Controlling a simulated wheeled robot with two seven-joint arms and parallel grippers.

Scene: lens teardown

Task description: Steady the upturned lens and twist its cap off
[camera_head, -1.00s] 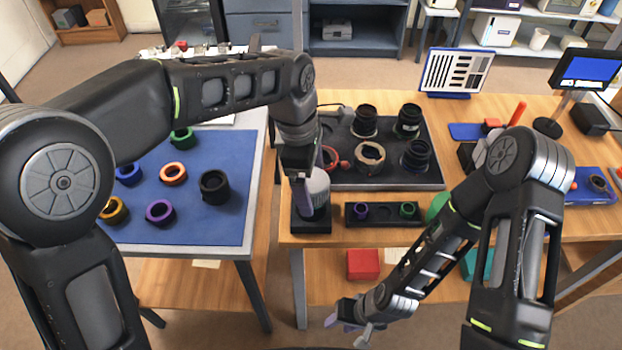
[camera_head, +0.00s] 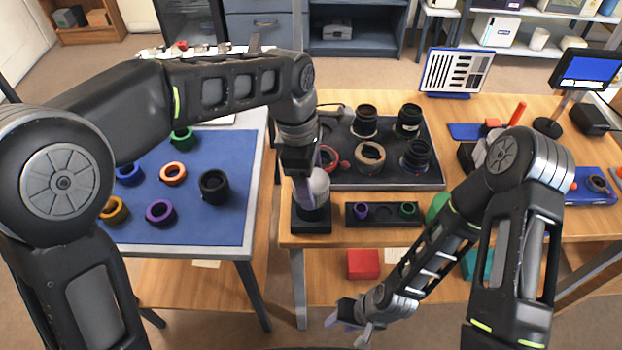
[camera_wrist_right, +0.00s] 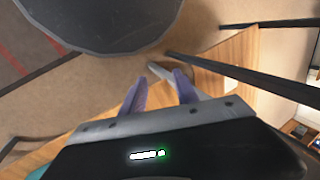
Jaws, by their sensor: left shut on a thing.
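The upturned lens (camera_head: 313,204) stands upright in a black square stand (camera_head: 312,226) near the front left corner of the right-hand table. Its pale grey, rounded upper part shows under my left gripper (camera_head: 317,184). My left gripper comes down from above and is shut at the top of the lens, on the cap. The cap's edge is mostly hidden by the fingers. My right gripper (camera_head: 350,328) hangs low in front of the table, well away from the lens. In the right wrist view its two purple fingers (camera_wrist_right: 160,88) are apart with nothing between them.
A dark tray (camera_head: 435,180) with several lens barrels lies behind the stand. A black block (camera_head: 384,221) with a purple and a green ring stands just right of it. A blue mat (camera_head: 215,235) with coloured rings covers the left table. A red box (camera_head: 363,264) sits lower down.

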